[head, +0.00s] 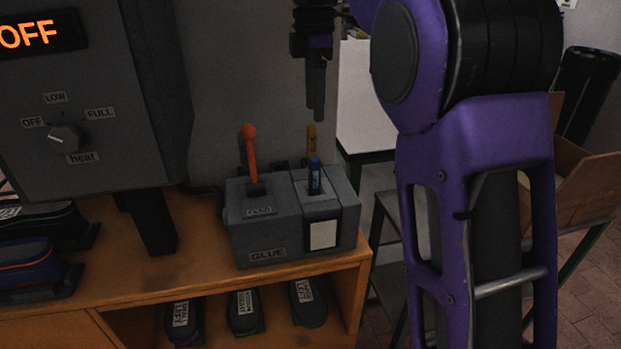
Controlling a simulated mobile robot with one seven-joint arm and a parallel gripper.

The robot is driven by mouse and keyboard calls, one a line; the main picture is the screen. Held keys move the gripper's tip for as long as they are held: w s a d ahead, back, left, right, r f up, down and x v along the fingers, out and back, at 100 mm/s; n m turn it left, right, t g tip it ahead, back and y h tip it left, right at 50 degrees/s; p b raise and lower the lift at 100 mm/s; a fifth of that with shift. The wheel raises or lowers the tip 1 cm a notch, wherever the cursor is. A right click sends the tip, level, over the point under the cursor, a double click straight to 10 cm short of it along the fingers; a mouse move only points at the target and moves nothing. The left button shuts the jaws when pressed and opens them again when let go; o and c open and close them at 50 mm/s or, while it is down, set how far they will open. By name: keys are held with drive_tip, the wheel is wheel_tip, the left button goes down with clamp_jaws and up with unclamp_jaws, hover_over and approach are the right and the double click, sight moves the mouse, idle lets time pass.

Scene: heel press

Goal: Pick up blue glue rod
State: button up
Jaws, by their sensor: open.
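The blue glue rod (315,176) stands upright in the top of the right part of the grey glue box (265,236). A yellow rod (311,139) stands just behind it. My gripper (318,112) points down above the box, over the two rods and apart from them. Its fingers are seen nearly edge-on, are open and have nothing visible between them. The lower end of the blue rod is hidden inside the box.
An orange-tipped lever (249,150) rises from the left part of the glue box. The grey heater machine (90,120) with an OFF display stands at left. Shoes (30,262) sit on the wooden bench (190,250), with several more on the shelf below. My purple arm fills the right side.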

drive_tip(key=b, duration=0.3)
hover_over(315, 178)
drive_tip(key=f, duration=0.7)
drive_tip(key=w+f, duration=0.1)
drive_tip(key=f, duration=0.3)
drive_tip(key=shift+a+f, duration=0.1)
drive_tip(key=shift+a, duration=0.05)
drive_tip(key=shift+f+b, duration=1.05)
drive_tip(key=shift+f, duration=2.1)
drive_tip(key=shift+r, duration=0.1)
clamp_jaws()
